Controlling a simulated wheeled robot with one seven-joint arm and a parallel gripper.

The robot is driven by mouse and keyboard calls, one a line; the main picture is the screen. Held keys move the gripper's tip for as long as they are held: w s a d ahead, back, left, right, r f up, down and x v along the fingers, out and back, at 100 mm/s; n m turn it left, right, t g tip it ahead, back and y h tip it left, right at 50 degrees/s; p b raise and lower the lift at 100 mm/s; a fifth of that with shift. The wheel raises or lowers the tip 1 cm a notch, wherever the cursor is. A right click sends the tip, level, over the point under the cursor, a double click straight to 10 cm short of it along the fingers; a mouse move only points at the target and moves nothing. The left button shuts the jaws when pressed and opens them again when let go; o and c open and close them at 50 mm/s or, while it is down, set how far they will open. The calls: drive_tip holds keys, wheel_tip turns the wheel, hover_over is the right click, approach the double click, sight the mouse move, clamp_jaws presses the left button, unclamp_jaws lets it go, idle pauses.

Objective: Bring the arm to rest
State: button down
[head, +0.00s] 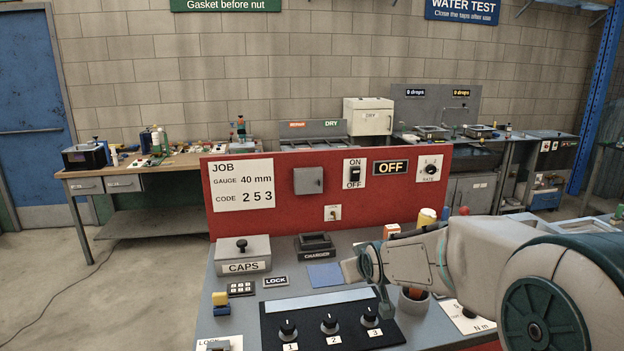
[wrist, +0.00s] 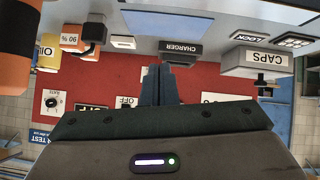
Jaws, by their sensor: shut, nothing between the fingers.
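My arm reaches in from the right of the head view over the grey bench (head: 235,325).
A red panel (head: 300,225) stands behind the bench with an OFF sign (head: 391,168). A CAPS box (head: 243,254) and a charger (head: 315,245) sit at its foot.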

drive_tip(key=s+d+f+m+g+b, duration=0.1)
drive_tip(key=s+f+g, duration=0.1)
drive_tip(key=s, duration=0.8)
drive_tip(key=s+d+f+m+g+b, duration=0.1)
drive_tip(key=s+f+g, duration=0.1)
drive_tip(key=s, duration=0.7)
drive_tip(key=s+d+f+m+g+h, duration=0.1)
drive_tip(key=s+d+f+m+g, duration=0.1)
drive_tip(key=s, duration=0.8)
drive_tip(key=shift+s+f+g+b, duration=0.3)
drive_tip(key=shift+s+g+b, duration=0.1)
drive_tip(key=shift+g, duration=0.3)
